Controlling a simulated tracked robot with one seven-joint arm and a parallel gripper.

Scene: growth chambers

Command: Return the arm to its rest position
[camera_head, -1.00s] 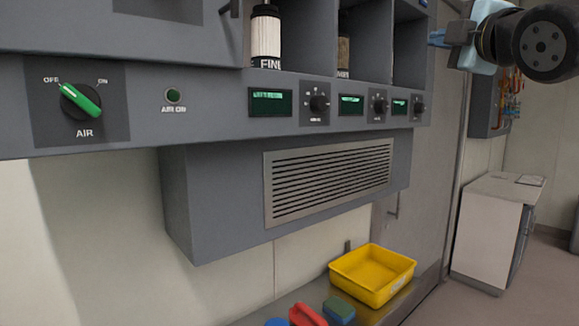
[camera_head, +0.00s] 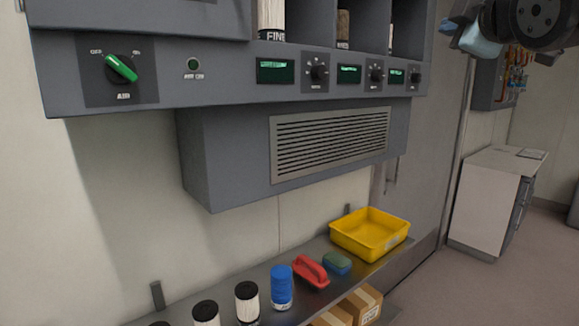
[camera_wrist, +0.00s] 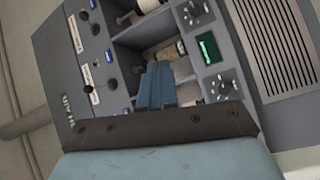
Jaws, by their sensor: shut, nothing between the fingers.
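My gripper (camera_wrist: 158,82) shows in the wrist view as two blue fingers pressed together with nothing between them. It is in front of the grey control cabinet (camera_wrist: 85,65), which looks tilted in that view. In the head view, part of my arm's light-blue end and dark wrist joint shows at the top right, cut off by the picture edge. The fingertips cannot be made out clearly there. The arm end appears clear of the cabinet (camera_head: 225,92) in the head view.
The cabinet front carries a green AIR knob (camera_head: 120,68), small displays and black dials. A vent box (camera_head: 230,165) hangs below. The shelf underneath holds a yellow tray (camera_head: 368,243), a red-handled brush (camera_head: 311,271), a sponge (camera_head: 337,263) and bottles. A white cabinet (camera_head: 485,205) stands right.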

